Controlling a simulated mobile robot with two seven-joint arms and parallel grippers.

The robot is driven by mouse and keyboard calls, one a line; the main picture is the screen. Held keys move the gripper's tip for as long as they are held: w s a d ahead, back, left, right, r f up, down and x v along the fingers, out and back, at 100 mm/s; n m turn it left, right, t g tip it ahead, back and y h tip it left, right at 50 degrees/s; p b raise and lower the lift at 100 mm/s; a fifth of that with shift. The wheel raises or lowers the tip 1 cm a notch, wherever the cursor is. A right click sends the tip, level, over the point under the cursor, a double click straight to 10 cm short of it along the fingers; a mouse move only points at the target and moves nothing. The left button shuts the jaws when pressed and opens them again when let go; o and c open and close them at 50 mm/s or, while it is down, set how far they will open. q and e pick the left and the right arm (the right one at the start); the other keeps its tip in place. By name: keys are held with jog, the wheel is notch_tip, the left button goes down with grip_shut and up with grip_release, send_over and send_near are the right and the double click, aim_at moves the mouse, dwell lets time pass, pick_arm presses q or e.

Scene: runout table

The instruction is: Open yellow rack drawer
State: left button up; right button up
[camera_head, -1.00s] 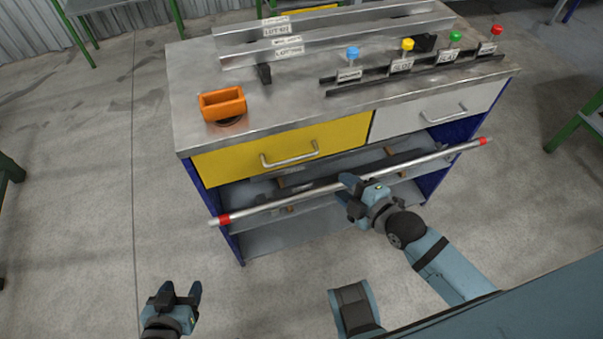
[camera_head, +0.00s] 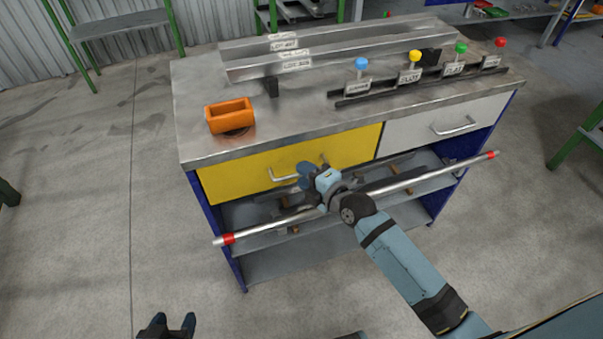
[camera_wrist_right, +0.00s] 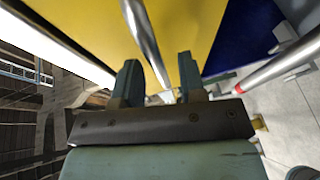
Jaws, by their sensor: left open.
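The yellow drawer (camera_head: 235,182) is shut in the front left of the rack and has a metal bar handle (camera_head: 285,178). My right gripper (camera_head: 308,172) is at the right part of this handle and hides some of it. In the right wrist view the two fingers (camera_wrist_right: 158,75) are apart, with the yellow front (camera_wrist_right: 90,25) close ahead. The handle bar (camera_wrist_right: 142,35) runs down toward the gap between the fingers; I cannot tell whether they touch it. My left gripper (camera_head: 172,325) is open and empty at the bottom edge, away from the rack.
A long metal rod (camera_head: 410,184) with red ends crosses the rack front below the drawers, close under my right gripper. A grey drawer (camera_head: 405,135) is shut to the right. An orange bin (camera_head: 230,115) stands on the worktop (camera_head: 290,112). Floor at left is clear.

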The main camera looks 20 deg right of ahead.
jog(key=shift+x, duration=0.75)
grip_shut()
pick_arm(q)
jog(key=shift+s+f, duration=0.1)
jog(key=shift+f, duration=0.1)
